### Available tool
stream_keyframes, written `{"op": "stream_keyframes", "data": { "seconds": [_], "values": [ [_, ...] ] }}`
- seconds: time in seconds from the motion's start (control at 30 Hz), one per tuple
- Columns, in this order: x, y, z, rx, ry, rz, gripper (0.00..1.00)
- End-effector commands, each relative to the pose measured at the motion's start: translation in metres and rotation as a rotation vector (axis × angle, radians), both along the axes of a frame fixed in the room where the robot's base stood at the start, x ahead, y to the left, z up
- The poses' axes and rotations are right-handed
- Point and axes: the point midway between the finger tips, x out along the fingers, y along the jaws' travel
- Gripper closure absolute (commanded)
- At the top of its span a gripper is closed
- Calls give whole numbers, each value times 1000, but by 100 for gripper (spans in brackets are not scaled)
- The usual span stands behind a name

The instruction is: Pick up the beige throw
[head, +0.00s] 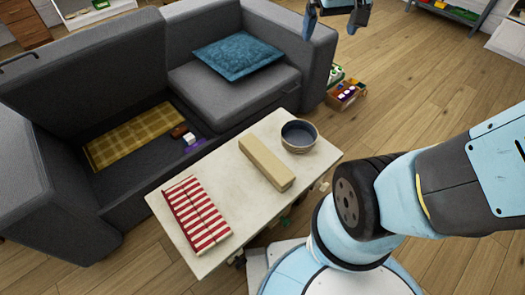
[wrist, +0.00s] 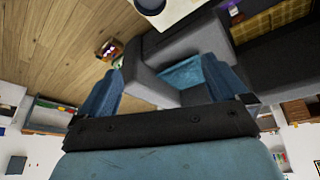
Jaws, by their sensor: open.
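The beige throw (head: 266,163) is a long, narrow folded bundle lying on the pale coffee table (head: 232,165), in the middle of the head view. It lies between a red-and-white striped folded cloth (head: 197,214) and a dark blue bowl (head: 299,136). My gripper (head: 331,28) is at the top of the head view, open and empty, well away from the throw. In the wrist view its two blue fingers (wrist: 162,66) are spread apart with nothing between them. The throw does not show in the wrist view.
A grey sofa (head: 95,75) stands behind the table, with a teal cushion (head: 238,55) and a mustard plaid cloth (head: 135,135) on it. A small box of items (head: 347,93) sits on the floor by its right end. Wooden floor (head: 420,90) is clear at right.

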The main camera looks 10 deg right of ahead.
Motion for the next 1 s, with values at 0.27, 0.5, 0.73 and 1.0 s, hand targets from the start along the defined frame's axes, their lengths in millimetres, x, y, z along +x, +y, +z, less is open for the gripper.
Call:
{"op": "stream_keyframes", "data": {
  "seconds": [0.27, 0.5, 0.73, 1.0],
  "values": [
    [62, 14, -56, -33, 70, 61, 0],
    [105, 29, -114, -55, 124, 117, 0],
    [137, 46, -181, -71, 175, 177, 0],
    [158, 67, -269, -83, 236, 249, 0]
  ]
}}
